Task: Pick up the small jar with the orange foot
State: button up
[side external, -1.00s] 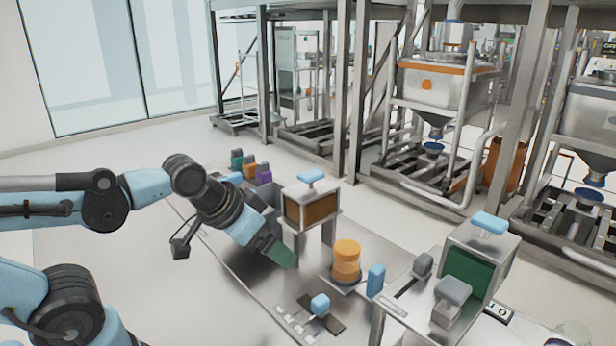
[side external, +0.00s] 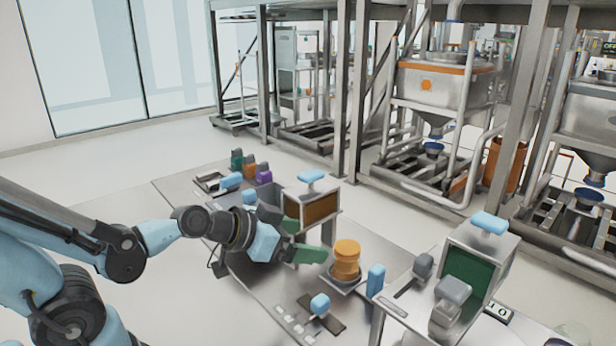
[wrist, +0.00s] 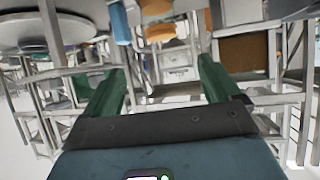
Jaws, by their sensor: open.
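My gripper (side external: 310,240) has green fingers spread apart with nothing between them; they also show in the wrist view (wrist: 163,66). At the back of the table is a row of small items; one is orange (side external: 249,169), between a teal one (side external: 237,160) and a purple one (side external: 264,177). I cannot tell which is the jar with the orange foot.
The box with the brown panel (side external: 312,206) has a blue handle on top. A blue block (side external: 376,281) stands right of the dish. A blue-knobbed piece (side external: 320,304) lies in front. A box with a green panel (side external: 468,276) stands at the right.

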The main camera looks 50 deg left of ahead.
send_near(347, 247)
jog(key=shift+x, duration=1.35)
jog(key=shift+x, duration=2.6)
jog(key=shift+f, duration=0.1)
jog(key=shift+c, duration=0.2)
jog(key=c, duration=1.5)
